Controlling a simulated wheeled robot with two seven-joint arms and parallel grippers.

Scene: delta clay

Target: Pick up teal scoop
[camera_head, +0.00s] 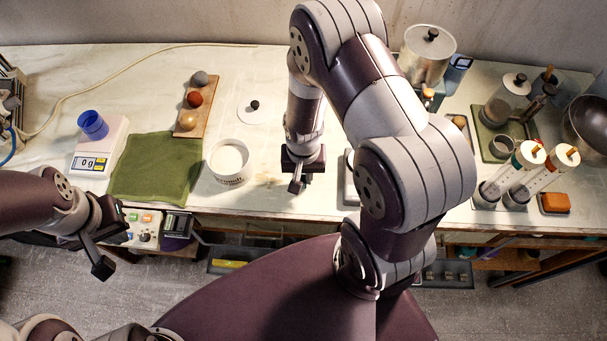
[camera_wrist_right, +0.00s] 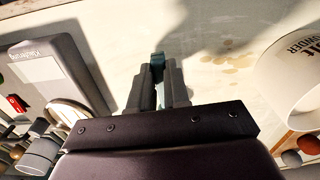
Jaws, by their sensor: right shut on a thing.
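My right gripper (camera_head: 297,186) is low over the pale table, right of the white powder tub. In the right wrist view its two fingers (camera_wrist_right: 158,85) are close together, shut on a small blue-grey teal piece, the teal scoop (camera_wrist_right: 157,59). Only its end shows between the fingertips; the rest is hidden by the fingers. In the head view I cannot make out the scoop. My left gripper (camera_head: 108,242) hangs at the table's front edge at the left, away from the scoop; its jaw gap is unclear.
The white tub (camera_head: 229,161) is close left of my right gripper and also shows in the right wrist view (camera_wrist_right: 300,80). A grey device (camera_wrist_right: 45,70) is on the other side. A green cloth (camera_head: 157,167), a scale (camera_head: 98,150) and a wooden board (camera_head: 211,92) are further left.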

